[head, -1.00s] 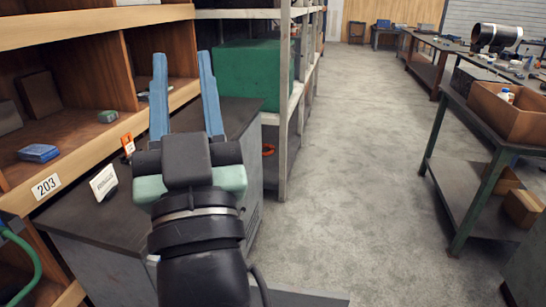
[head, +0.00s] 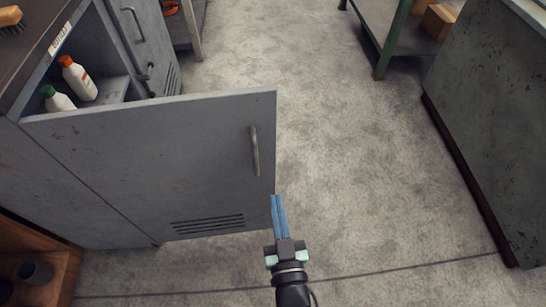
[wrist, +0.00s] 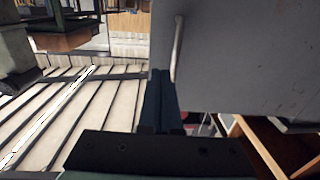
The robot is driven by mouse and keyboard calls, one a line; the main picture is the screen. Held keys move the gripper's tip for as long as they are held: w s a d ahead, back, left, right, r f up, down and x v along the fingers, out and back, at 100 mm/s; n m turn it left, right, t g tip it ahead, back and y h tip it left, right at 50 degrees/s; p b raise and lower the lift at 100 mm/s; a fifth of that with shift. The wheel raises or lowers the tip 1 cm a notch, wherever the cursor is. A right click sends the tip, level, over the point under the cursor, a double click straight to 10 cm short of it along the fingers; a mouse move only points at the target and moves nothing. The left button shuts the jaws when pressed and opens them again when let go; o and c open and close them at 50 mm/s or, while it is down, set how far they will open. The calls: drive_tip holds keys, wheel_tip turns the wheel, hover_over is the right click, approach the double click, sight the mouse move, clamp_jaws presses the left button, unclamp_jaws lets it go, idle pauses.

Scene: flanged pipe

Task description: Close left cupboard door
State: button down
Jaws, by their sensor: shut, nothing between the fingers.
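The left cupboard door (head: 150,165) is grey with a vertical bar handle (head: 255,150) and a row of vents low down. It stands swung open out over the floor. The door fills the upper right of the wrist view (wrist: 245,60), with its handle (wrist: 177,48) near the edge. My gripper (head: 277,198) is shut and empty, its blue fingers together. The fingertips are by the door's free edge, below the handle in the picture; I cannot tell whether they touch. They also show in the wrist view (wrist: 160,85).
A dark grey cabinet (head: 490,110) stands at right. Concrete floor (head: 340,150) between is clear.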

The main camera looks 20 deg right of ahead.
sight(267, 146)
drive_tip(key=b+x, duration=0.1)
drive_tip(key=x, duration=1.1)
drive_tip(key=shift+w, duration=0.4)
drive_tip(key=shift+d+r, duration=0.1)
